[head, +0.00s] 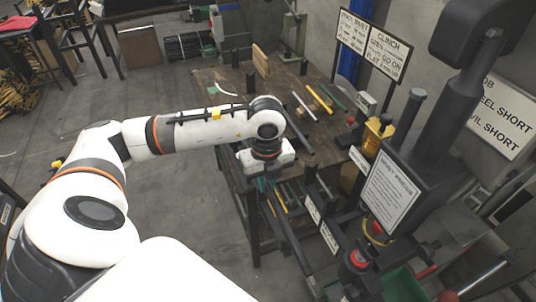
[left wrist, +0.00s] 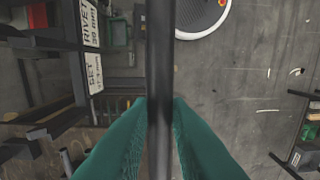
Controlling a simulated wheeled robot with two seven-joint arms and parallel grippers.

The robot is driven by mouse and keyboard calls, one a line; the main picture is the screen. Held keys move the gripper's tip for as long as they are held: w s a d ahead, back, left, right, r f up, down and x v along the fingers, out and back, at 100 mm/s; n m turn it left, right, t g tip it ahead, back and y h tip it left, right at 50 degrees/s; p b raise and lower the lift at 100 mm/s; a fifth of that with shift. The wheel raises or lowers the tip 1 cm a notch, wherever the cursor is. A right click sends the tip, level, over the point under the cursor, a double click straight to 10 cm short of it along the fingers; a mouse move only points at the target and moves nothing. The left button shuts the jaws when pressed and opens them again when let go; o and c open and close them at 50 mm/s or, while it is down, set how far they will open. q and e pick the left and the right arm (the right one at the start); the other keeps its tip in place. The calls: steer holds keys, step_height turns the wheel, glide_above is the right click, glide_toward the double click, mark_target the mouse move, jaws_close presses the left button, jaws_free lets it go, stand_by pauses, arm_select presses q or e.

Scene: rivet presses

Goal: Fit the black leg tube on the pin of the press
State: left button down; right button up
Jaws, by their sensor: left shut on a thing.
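My left gripper (head: 268,182) is below the white wrist beside the bench, left of the black press (head: 425,140). In the left wrist view its green fingers (left wrist: 160,125) are shut on the black leg tube (left wrist: 160,55), which runs straight between them and out of the top of the picture. In the head view a long dark bar runs down and right from the gripper; I cannot tell for sure that it is the tube. The press carries a white sign (head: 391,191) and a red part (head: 358,258) low down. I cannot make out its pin. My right gripper is not in view.
The wooden workbench (head: 212,82) behind the gripper holds coloured rods, wooden blocks and dark tubes. A yellow object (head: 378,135) stands beside the press. Small label signs (head: 328,238) and a green bin (head: 403,285) are low at the front.

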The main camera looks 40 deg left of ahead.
arm_select(q)
steer(key=shift+f, duration=0.1)
steer(key=w+d+b, duration=0.4)
steer(key=w+d, duration=0.4)
steer(key=w, duration=0.6)
steer(key=shift+f, duration=0.4)
steer(key=shift+s, duration=0.1)
stand_by(1.1)
stand_by(0.6)
steer(key=shift+f+b, duration=1)
steer(key=shift+f, duration=0.55)
